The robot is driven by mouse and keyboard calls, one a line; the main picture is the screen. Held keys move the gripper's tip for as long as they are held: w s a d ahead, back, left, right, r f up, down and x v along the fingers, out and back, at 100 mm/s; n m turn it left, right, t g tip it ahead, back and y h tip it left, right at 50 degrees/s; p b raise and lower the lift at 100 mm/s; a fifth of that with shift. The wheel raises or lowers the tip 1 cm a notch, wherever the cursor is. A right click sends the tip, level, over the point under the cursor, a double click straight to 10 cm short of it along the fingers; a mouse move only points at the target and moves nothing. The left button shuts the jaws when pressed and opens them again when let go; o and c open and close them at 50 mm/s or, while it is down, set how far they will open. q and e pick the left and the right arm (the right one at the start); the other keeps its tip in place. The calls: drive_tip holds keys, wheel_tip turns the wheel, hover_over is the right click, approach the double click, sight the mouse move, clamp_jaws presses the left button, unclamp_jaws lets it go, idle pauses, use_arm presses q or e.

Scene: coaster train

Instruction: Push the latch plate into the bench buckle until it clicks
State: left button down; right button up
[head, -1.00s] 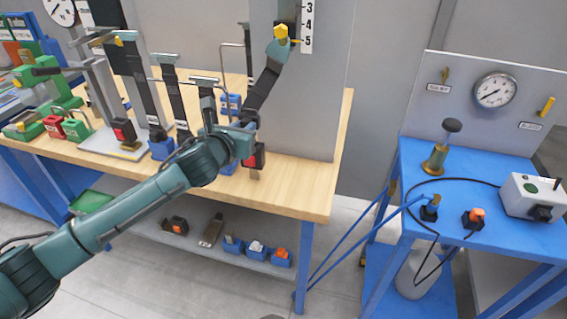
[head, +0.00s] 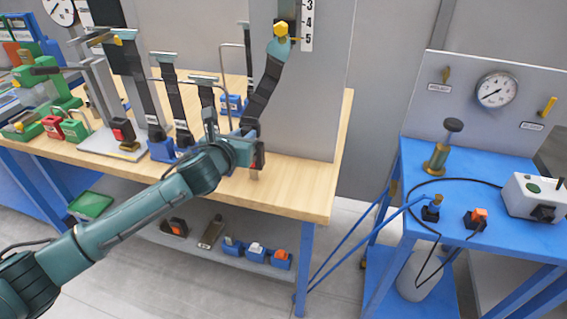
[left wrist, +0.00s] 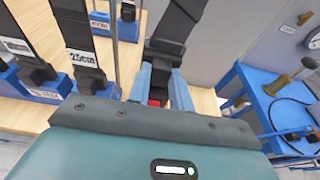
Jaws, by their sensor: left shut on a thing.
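My left gripper (head: 247,142) is at the near edge of the wooden bench, at the lower end of a black belt (head: 266,92). The belt hangs from an anchor on the grey upright panel. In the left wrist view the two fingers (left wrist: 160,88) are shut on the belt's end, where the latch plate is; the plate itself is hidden. The bench buckle (head: 259,158) is dark and stands just below and behind the gripper, mostly hidden. Its red part (left wrist: 154,103) shows between the fingers. I cannot tell whether plate and buckle touch. My right gripper is not in view.
Other belts on stands and blue buckles (head: 160,147) stand close to the left on the bench (head: 290,190). The grey panel (head: 318,100) rises just behind the gripper. A blue table (head: 465,255) with a gauge board is at the right. The bench's front right corner is clear.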

use_arm(q)
drive_tip(key=shift+f+b, duration=0.5)
drive_tip(key=shift+f, duration=0.6)
drive_tip(key=c, duration=1.2)
unclamp_jaws()
drive_tip(key=shift+o, duration=0.2)
drive_tip(key=v, duration=1.3)
drive_tip(key=shift+b, duration=0.3)
drive_tip(key=shift+s, duration=0.1)
